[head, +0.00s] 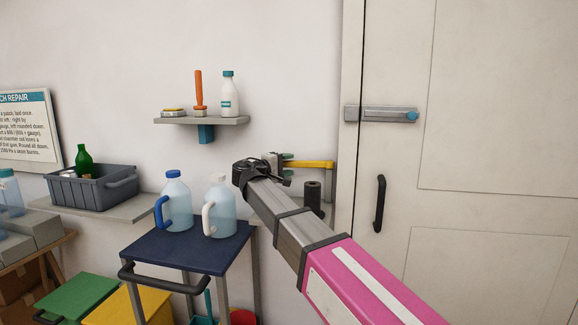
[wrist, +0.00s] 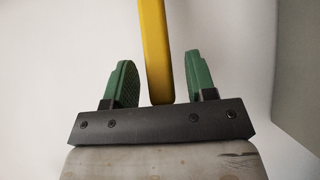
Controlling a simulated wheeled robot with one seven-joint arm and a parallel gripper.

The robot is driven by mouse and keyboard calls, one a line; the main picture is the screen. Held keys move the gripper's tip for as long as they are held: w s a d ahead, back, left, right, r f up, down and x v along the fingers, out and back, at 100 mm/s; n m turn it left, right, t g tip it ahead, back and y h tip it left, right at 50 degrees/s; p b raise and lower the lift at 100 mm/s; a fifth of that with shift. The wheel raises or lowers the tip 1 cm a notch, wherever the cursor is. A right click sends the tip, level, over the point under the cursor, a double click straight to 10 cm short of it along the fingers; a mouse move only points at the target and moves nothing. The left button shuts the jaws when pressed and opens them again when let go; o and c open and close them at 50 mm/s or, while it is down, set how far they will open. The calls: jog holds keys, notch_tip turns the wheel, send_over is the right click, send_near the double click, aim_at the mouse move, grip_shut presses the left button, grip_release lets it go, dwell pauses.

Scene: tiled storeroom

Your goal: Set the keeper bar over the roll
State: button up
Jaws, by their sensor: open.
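The yellow keeper bar (head: 314,164) sticks out level from a grey bracket at the wall, just left of the door frame. The dark roll (head: 313,197) stands upright below the bar, partly hidden by my arm. My gripper (head: 287,168) is at the bar's left end, with its green fingers open. In the wrist view the keeper bar (wrist: 155,50) lies between the two fingers of my gripper (wrist: 160,85), with a gap on each side. The roll does not show in the wrist view.
Two water jugs (head: 177,202) (head: 219,207) stand on a dark blue cart (head: 165,250) left of my arm. A small wall shelf (head: 215,121) holds a bottle and an orange-handled tool. The closed door (head: 480,100) is at the right.

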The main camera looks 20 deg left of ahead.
jog(key=shift+w+d, duration=0.2)
jog(key=shift+w, duration=0.2)
grip_shut()
